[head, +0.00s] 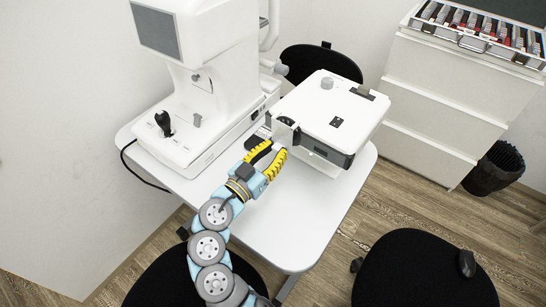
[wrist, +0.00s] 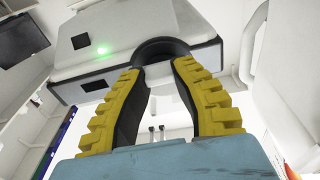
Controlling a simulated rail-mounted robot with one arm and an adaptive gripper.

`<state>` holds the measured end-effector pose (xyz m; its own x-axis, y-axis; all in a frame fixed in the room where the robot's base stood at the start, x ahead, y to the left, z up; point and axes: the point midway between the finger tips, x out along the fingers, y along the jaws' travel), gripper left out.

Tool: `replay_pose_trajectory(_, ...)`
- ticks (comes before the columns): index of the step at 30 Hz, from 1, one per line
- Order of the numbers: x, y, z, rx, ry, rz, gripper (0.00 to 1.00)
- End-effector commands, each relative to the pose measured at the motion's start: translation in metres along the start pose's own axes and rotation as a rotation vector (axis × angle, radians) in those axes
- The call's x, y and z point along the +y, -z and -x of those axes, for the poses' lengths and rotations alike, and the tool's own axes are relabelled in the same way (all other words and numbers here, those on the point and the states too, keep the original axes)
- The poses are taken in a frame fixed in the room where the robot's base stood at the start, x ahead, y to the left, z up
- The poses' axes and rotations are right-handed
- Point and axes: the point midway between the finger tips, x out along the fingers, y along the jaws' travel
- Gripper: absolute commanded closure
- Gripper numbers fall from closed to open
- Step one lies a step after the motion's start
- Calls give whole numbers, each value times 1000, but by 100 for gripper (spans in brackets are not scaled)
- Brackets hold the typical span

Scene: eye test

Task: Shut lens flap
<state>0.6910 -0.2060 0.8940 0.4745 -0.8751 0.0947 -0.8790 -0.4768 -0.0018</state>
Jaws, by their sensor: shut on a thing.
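The white projector-like device (head: 330,108) stands on the table. Its small white lens flap (head: 283,133) sticks out from the front left corner, beside a dark round lens (head: 287,121). My gripper (head: 272,149) is at the flap with its yellow-and-black fingers, shut on it as far as I can see. The fingers hide the exact contact on the flap.
A large white eye-test machine (head: 205,85) with a joystick (head: 163,122) stands left on the white table (head: 265,225). A dark object (head: 256,142) lies between the two devices. Black chairs (head: 420,270) surround the table. The table's front part is clear.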

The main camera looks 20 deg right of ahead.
Motion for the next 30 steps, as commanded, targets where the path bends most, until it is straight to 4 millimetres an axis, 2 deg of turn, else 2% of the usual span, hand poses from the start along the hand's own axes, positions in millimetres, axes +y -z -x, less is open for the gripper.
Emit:
replay_pose_trajectory(8,0,-2,-1,-6,0,2,100)
replay_pose_trajectory(9,0,-2,-1,-6,0,2,69)
replay_pose_trajectory(12,0,-2,-1,-6,0,2,44)
replay_pose_trajectory(23,0,-2,3,-6,1,2,44)
replay_pose_trajectory(26,-1,-3,11,-6,1,3,44)
replay_pose_trajectory(30,-1,-3,34,-5,5,5,44)
